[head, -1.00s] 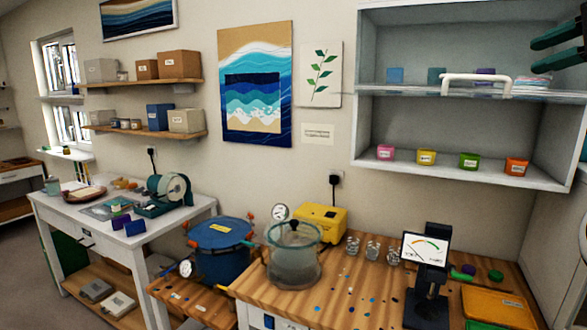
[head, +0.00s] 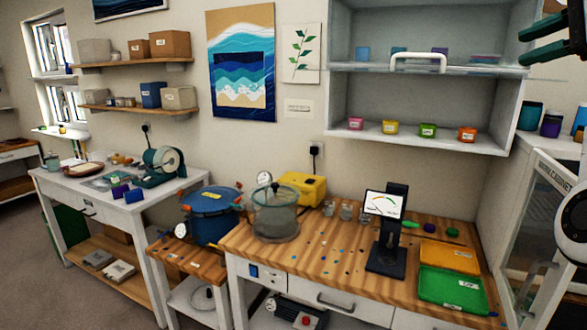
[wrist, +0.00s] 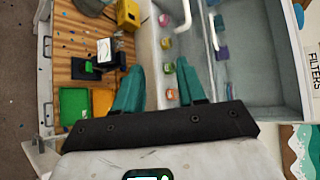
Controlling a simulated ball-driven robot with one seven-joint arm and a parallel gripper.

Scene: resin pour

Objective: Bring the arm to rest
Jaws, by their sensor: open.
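My gripper (head: 556,36) shows at the top right edge of the head view, with its teal fingers spread apart. In the wrist view my gripper (wrist: 157,85) is open, with nothing between its two teal fingers. It is held up in the air, near the right end of the wall cabinet (head: 440,150) and above the level of the wooden bench (head: 330,247). No contact with anything shows. The wrist view looks onto the bench (wrist: 72,68) and the cabinet's coloured pots.
A glass-doored cabinet (head: 545,215) stands at right. Open floor (head: 30,270) lies at left.

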